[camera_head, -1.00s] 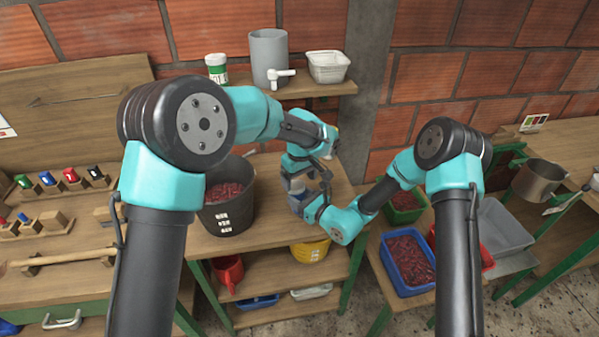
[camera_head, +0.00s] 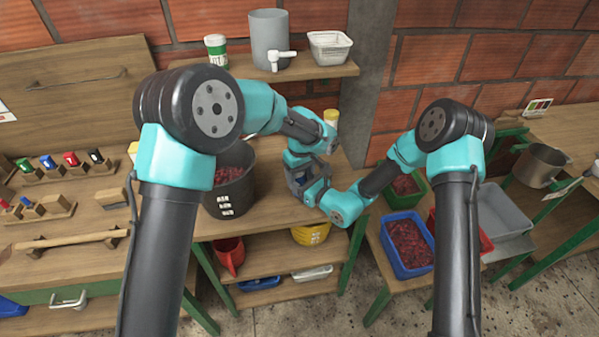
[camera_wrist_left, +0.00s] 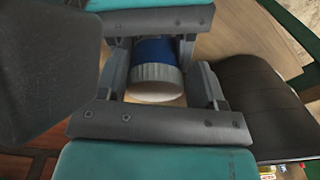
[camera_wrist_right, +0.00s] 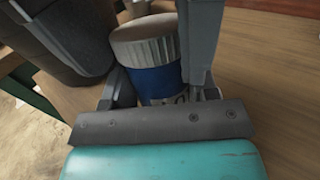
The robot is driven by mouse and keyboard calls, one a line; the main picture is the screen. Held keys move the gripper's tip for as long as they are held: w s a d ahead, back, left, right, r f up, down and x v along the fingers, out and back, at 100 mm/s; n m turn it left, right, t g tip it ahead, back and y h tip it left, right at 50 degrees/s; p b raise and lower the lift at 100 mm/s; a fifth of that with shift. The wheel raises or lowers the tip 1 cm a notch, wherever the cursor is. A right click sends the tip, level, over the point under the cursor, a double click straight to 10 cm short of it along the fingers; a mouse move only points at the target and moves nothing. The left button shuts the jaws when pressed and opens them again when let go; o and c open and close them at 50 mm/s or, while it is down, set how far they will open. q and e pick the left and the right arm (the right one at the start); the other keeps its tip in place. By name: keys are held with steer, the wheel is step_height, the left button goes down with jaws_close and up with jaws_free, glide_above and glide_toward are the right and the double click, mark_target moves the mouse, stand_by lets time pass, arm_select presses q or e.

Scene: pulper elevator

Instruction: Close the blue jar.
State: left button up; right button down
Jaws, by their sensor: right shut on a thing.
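The blue jar (camera_wrist_right: 158,82) stands on the wooden bench, with its printed blue body between the fingers of my right gripper (camera_wrist_right: 160,76), which is shut on it. A pale grey ribbed lid (camera_wrist_right: 146,38) sits on top of the jar; I cannot tell how tight it is. In the left wrist view the jar's blue body (camera_wrist_left: 153,50) and the lid (camera_wrist_left: 155,76) show between the fingers of my left gripper (camera_wrist_left: 162,66). These fingers are spread, with a gap at the lid's right side. In the head view my arms hide the jar and both fingertips.
A black bucket of red cherries (camera_head: 229,187) stands left of the grippers. A yellow-lidded container (camera_head: 331,116) is behind them. A shelf (camera_head: 290,75) with a grey tank (camera_head: 270,38) is above. A blue crate (camera_head: 408,243) is at lower right.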

arm_select(q)
steer(key=shift+a, duration=0.1)
steer(key=c, duration=0.4)
steer(key=shift+s+a+f+m+t, duration=0.15)
steer(key=shift+a+m, duration=0.1)
steer(key=shift+m, duration=0.55)
steer(key=shift+a+r+m+t, duration=0.15)
steer(key=shift+a+m, duration=0.1)
steer(key=shift+m, duration=0.55)
steer(key=shift+c, duration=0.3)
steer(key=shift+f, duration=0.1)
steer(key=o, duration=1)
steer(key=shift+c, duration=0.2)
steer(key=shift+o, duration=0.3)
steer(key=shift+d, duration=0.15)
steer(key=shift+d, duration=0.1)
steer(key=shift+w+a+r, duration=0.15)
steer(key=shift+w+r, duration=0.05)
steer(key=shift+r, duration=0.95)
steer(key=shift+w+a+r, duration=0.15)
steer(key=shift+r, duration=1)
